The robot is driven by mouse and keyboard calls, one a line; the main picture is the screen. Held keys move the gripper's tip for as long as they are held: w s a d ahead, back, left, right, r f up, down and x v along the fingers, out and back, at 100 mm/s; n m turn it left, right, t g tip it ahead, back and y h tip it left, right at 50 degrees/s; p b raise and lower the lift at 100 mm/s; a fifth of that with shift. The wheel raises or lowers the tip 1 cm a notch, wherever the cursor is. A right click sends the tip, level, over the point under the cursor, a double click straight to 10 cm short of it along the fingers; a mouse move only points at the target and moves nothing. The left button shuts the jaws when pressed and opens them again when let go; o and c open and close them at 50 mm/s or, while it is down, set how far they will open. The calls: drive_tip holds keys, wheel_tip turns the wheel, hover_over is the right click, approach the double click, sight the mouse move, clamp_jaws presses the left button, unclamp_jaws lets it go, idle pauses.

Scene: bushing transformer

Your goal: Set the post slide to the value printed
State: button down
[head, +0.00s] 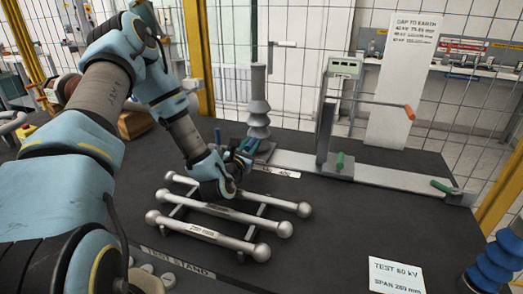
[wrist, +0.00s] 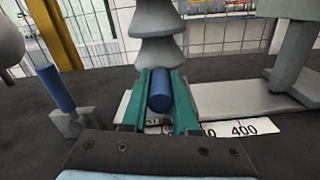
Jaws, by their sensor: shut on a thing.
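My gripper (head: 238,158) is low at the left end of the pale slide rail (head: 300,165). In the wrist view its green fingers (wrist: 159,98) are shut on a blue handle (wrist: 160,90) in front of the ribbed grey post (wrist: 158,45). The post also stands upright in the head view (head: 258,105). A white scale strip (wrist: 244,129) lies along the rail; "400" is readable, while the fingers hide other figures. A printed card (head: 397,275) at the front right reads "TEST 60 kV" and a span in mm, its digits unclear.
Several grey ball-ended rods (head: 225,215) lie on a rack in front of my gripper. A second blue handle (wrist: 57,88) stands left of my fingers. A wire fence encloses the back.

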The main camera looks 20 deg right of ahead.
drive_tip(key=shift+w+a+r, duration=0.15)
drive_tip(key=shift+w+r, duration=0.05)
drive_tip(key=shift+w, duration=0.15)
drive_tip(key=c, duration=0.7)
unclamp_jaws()
drive_tip(key=shift+s+a+f, duration=0.15)
drive_tip(key=b+v, duration=0.3)
drive_tip(key=v, duration=0.7)
drive_tip(key=shift+s+a, duration=0.2)
drive_tip(key=shift+s, duration=0.05)
